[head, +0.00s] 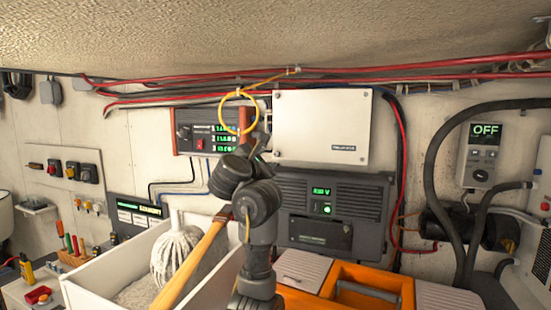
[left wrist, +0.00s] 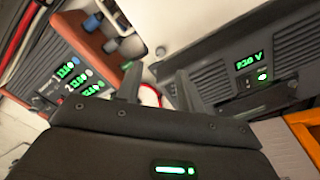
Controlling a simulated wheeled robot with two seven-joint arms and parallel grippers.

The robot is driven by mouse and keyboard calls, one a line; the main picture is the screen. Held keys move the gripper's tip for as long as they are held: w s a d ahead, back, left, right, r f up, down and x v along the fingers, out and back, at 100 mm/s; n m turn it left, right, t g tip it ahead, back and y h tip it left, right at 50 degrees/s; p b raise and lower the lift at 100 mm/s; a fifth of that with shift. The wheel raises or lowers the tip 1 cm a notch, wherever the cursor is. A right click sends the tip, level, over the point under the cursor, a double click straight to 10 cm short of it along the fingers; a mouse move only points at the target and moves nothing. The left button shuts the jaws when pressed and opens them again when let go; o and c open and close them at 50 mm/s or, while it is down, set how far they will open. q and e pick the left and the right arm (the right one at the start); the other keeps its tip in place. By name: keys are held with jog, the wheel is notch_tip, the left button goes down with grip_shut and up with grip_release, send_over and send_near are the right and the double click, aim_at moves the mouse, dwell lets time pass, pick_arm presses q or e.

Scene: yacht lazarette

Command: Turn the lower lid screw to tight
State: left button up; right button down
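A white box with a flat lid (head: 320,127) is on the wall at the centre of the head view. Part of a pale box (left wrist: 200,25) shows at the top of the left wrist view. My left gripper (head: 262,143) is up at that edge. In the left wrist view its two fingers (left wrist: 158,88) stand apart, with no held thing visible between them. My right gripper is not in view.
A meter panel (head: 208,130) is left of the lid, with a yellow loop (head: 240,110) hanging close to my gripper. A dark grey unit (head: 335,215) is below. Red cables (head: 330,76) run above. A white bin (head: 100,285) with a mop (head: 178,255) stands lower left.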

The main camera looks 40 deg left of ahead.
aim_at(277, 154)
pick_arm(q)
jog(key=shift+b+x, duration=0.35)
jog(key=shift+x, duration=3.4)
jog(key=shift+d+f, duration=0.1)
jog(key=shift+f, duration=0.05)
grip_shut()
